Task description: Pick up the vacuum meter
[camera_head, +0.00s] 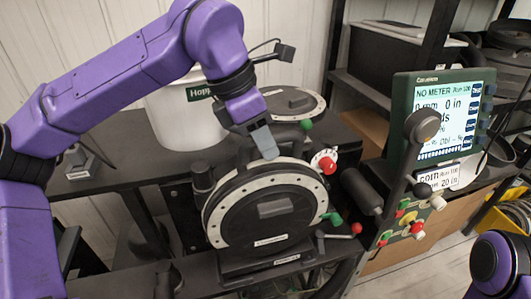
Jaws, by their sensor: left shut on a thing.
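The vacuum meter (228,226) is a round black disc housing with a pale ring, standing upright on a dark base in the middle of the view. My left gripper (265,146) comes down from above and is shut on the meter's top edge. The exact contact is partly hidden behind the fingers. My right gripper is out of view; only a purple part of my right arm shows at the lower right.
A green-framed monitor (400,118) reading "NO METER" stands to the right, above a panel with coloured knobs (410,222). A white hopper bucket (178,125) and another disc (290,100) are behind. Levers with red and green knobs stick out close to the meter's right side.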

